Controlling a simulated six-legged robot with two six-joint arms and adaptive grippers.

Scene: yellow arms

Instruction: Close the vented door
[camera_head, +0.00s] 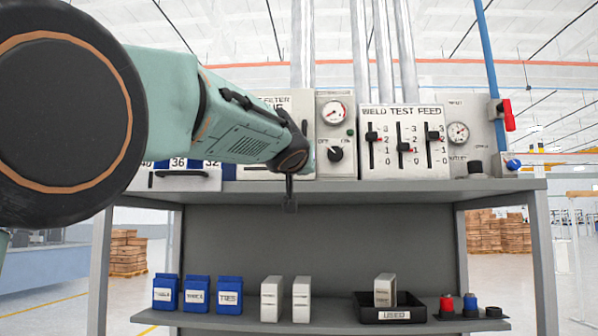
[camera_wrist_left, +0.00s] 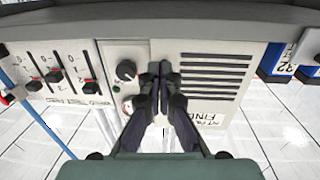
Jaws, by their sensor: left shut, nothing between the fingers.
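The slatted vented panel (camera_wrist_left: 215,75) fills the right middle of the left wrist view, which appears upside down. Its dark slits run across a pale face that carries partly readable lettering. I cannot tell whether the door is flush or ajar. My left gripper (camera_head: 290,197) hangs in front of the shelf edge, its fingers pointing down. In the left wrist view its fingertips (camera_wrist_left: 160,69) are together and empty, overlapping the panel's side edge; contact is unclear. My right gripper is not in view.
Right of the filter panel are a gauge-and-knob panel (camera_head: 336,150), a slider panel (camera_head: 403,140) and a valve panel (camera_head: 470,130). Numbered blue bins (camera_head: 178,163) stand at left. The lower shelf (camera_head: 340,326) holds blue boxes, white blocks and a black tray (camera_head: 392,313).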

